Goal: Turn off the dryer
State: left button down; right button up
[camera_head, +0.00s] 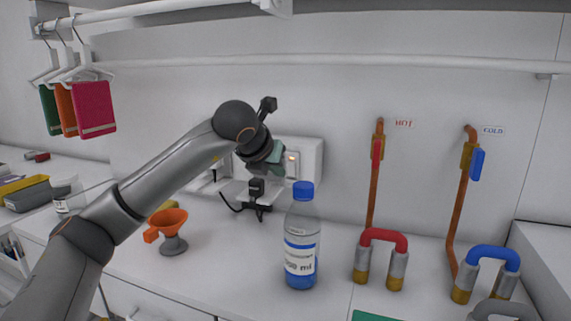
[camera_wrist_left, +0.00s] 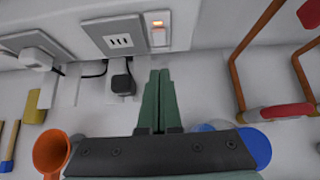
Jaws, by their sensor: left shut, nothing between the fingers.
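A white wall panel (camera_head: 312,150) holds a rocker switch (camera_head: 292,164) with a small orange light glowing at its top. In the left wrist view the lit switch (camera_wrist_left: 158,36) is at the top, just right of a socket (camera_wrist_left: 118,40). My left gripper (camera_head: 279,160) is in front of the panel, close to the switch. Its green fingers (camera_wrist_left: 160,74) are shut with nothing between them, and their tips point just below the switch. I cannot tell whether they touch the wall. I cannot make out the dryer itself. My right gripper is not in view.
A black plug and cable (camera_head: 257,192) sit below the panel. An orange funnel (camera_head: 172,232) and a blue-capped bottle (camera_head: 302,240) stand on the white counter (camera_head: 225,265). Hot (camera_head: 376,155) and cold (camera_head: 470,160) pipes rise at right. Cloths (camera_head: 95,108) hang upper left.

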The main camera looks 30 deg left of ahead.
aim_at(290, 170)
pick_arm(q)
jog(key=w, duration=0.3)
jog(key=w+a+p, duration=0.1)
jog(key=shift+w+f, duration=0.25)
jog(key=shift+f, duration=0.1)
jog(key=shift+w+a, duration=0.1)
jog(key=shift+w, duration=0.25)
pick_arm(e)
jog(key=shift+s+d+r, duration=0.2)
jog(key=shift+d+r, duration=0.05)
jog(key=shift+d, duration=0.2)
